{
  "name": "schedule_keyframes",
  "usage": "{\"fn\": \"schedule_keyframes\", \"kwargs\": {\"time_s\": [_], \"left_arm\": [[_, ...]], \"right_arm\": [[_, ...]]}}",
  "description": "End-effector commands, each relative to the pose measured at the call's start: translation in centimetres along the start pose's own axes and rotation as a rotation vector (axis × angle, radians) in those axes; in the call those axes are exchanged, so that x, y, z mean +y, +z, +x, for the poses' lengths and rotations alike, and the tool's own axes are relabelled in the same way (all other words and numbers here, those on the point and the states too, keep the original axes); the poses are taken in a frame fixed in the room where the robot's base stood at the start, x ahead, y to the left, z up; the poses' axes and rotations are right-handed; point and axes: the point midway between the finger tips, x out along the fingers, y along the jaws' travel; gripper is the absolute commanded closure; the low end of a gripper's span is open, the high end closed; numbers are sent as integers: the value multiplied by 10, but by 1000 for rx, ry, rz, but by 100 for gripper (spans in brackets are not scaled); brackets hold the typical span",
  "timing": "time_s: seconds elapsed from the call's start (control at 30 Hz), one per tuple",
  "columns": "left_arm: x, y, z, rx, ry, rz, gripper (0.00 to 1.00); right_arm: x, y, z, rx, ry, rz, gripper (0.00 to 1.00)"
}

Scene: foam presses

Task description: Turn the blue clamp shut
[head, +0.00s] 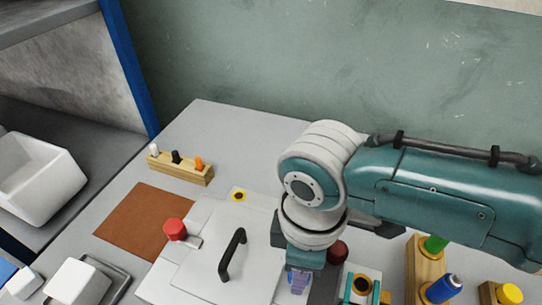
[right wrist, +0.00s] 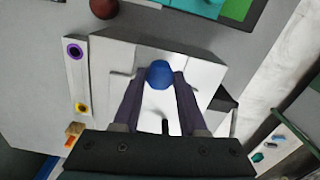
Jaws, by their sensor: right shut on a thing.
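The blue clamp's round knob (right wrist: 159,75) shows in the right wrist view, between the dark fingertips of my right gripper (right wrist: 160,83). The gripper is shut on the knob, which stands over a pale grey press. In the head view my right gripper (head: 299,282) points down beside the right side of the press lid (head: 205,268); the arm and gripper hide most of the blue clamp there. How far the clamp is turned cannot be told. My left gripper is not in view.
The lid has a black handle (head: 232,254) and a red knob (head: 175,229) at its left. A dark red knob (head: 338,251) stands just right of my gripper. Wooden blocks with a green and a blue bottle (head: 443,288) stand at right. A brown mat (head: 147,221) lies at left.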

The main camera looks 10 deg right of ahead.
Motion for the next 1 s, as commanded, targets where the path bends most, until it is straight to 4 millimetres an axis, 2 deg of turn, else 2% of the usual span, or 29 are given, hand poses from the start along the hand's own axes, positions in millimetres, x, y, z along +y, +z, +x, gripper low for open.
{"fn": "schedule_keyframes", "kwargs": {"time_s": [0.6, 1.0], "left_arm": [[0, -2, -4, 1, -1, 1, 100], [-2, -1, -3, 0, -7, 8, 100]], "right_arm": [[0, 0, 0, 1, 1, -571, 100], [0, 0, 0, 2, 0, -802, 100]]}}
